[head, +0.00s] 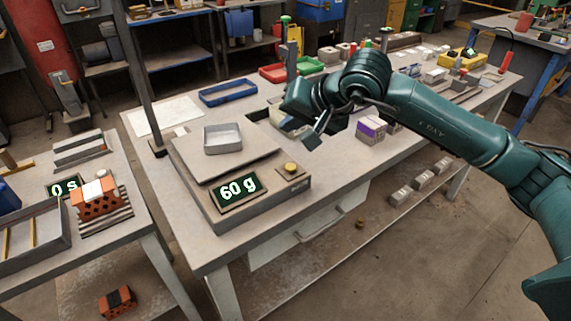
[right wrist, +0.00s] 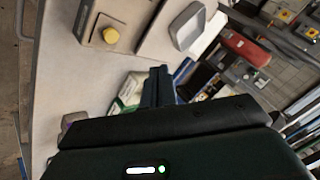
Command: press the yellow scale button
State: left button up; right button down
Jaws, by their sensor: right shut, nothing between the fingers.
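The scale (head: 205,165) stands on the workbench, with a grey tray (head: 222,138) on its plate. The yellow button (head: 290,167) sits on a small pad at the scale's right front corner. In the right wrist view the yellow button (right wrist: 111,35) is at the upper left. My right gripper (head: 316,135) is shut and empty, above the bench, up and right of the button in the picture and apart from it. Its fingers (right wrist: 158,76) point toward the scale side in the wrist view. My left gripper is not in view.
A purple and white box (head: 371,130) stands on the bench beneath my right arm. A blue tray (head: 228,92) and a red tray (head: 275,73) lie farther back. A dark post (head: 140,80) rises at the scale's left. A side table (head: 110,240) holds an orange brick (head: 97,203).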

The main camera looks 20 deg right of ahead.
aim_at(294, 169)
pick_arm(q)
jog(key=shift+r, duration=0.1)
pick_arm(e)
jog(key=shift+w+d+r+h, duration=0.3)
jog(key=shift+d+h, duration=0.1)
jog(key=shift+d, duration=0.1)
notch_tip(294, 169, down, 8)
jog(key=b, duration=0.5)
jog(key=shift+f, duration=0.5)
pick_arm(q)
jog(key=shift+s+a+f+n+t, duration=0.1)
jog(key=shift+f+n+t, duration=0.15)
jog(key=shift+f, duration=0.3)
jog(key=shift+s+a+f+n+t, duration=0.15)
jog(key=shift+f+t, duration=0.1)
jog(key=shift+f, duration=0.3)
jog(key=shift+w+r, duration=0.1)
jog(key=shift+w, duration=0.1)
pick_arm(e)
jog(key=shift+r, duration=0.1)
